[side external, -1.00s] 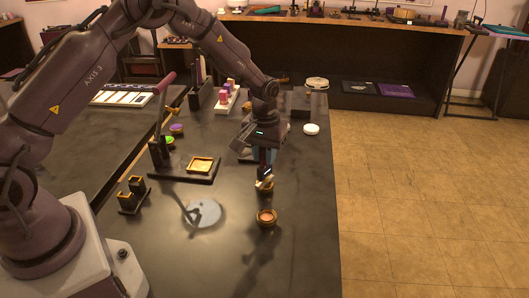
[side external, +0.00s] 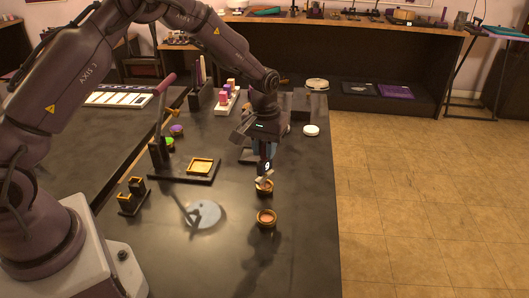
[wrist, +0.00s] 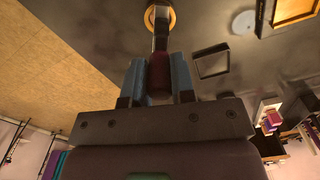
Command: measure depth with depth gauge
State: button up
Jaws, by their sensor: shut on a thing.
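My gripper (side external: 264,158) is shut on the depth gauge, its blue fingers on either side of the dark red grip (wrist: 159,72) in the wrist view. The gauge (side external: 267,166) points downward, with a small light face showing in the side view. Its lower end is over or at the rim of a round brass-coloured cup (side external: 265,188); I cannot tell whether it touches. The cup's rim also shows behind the gauge in the wrist view (wrist: 174,17). A second similar cup (side external: 266,218) stands nearer the camera, with nothing over it.
A grey disc with a dark arm (side external: 204,214) lies left of the cups. A dark press-like stand with a gold square (side external: 200,166) and a black two-post holder (side external: 132,196) are further left. A white round item (side external: 311,130) sits near the right table edge. The front right is clear.

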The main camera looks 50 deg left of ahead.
jog(key=shift+r, duration=2)
jog(key=shift+f+m, duration=0.15)
jog(key=shift+m, duration=0.15)
jog(key=s+d+r+m, duration=0.2)
jog(key=s, duration=0.3)
jog(key=s+d+r+m, duration=0.2)
jog(key=s+m, duration=0.1)
jog(key=s, duration=0.3)
jog(key=shift+d, duration=0.15)
